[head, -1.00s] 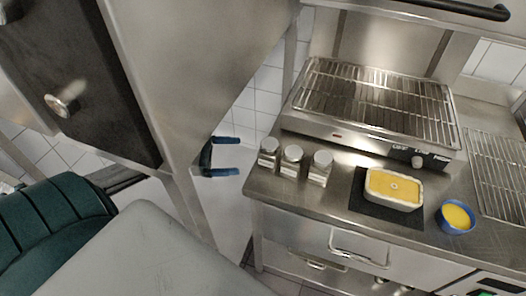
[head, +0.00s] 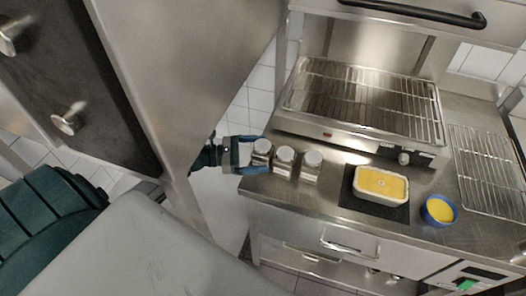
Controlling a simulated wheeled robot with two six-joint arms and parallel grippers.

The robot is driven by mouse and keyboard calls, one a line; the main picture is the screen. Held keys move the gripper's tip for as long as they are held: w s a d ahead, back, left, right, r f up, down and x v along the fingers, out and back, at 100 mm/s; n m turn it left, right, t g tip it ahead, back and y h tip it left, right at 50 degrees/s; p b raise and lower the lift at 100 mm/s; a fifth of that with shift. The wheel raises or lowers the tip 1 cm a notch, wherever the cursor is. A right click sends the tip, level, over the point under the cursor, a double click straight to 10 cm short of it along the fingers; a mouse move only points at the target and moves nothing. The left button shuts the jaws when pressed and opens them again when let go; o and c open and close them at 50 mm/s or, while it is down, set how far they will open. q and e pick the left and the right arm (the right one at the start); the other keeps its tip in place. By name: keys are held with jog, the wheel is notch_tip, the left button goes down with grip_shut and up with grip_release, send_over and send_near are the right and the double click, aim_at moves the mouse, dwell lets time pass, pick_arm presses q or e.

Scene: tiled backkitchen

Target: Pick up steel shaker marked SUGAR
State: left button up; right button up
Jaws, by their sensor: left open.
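Three steel shakers with pale labels stand in a row at the left end of the steel counter: the left shaker (head: 261,155), the middle shaker (head: 283,163) and the right shaker (head: 311,167). The label lettering is too small to read, so I cannot tell which is marked SUGAR. My left gripper (head: 257,154) is open, with its blue fingers pointing right at the left shaker. One finger is on its far side and the other on its near side; I cannot tell whether they touch it. My right gripper is not in view.
The steel counter (head: 330,203) also holds a grill with a wire rack (head: 365,100) behind the shakers. A dish of yellow food (head: 381,184) on a dark mat and a blue bowl (head: 439,210) stand to the right. A tall steel panel (head: 185,70) rises at left.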

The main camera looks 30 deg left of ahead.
pick_arm(q)
jog(key=c, duration=1.5)
jog(key=shift+o, duration=0.2)
jog(key=shift+r, duration=0.15)
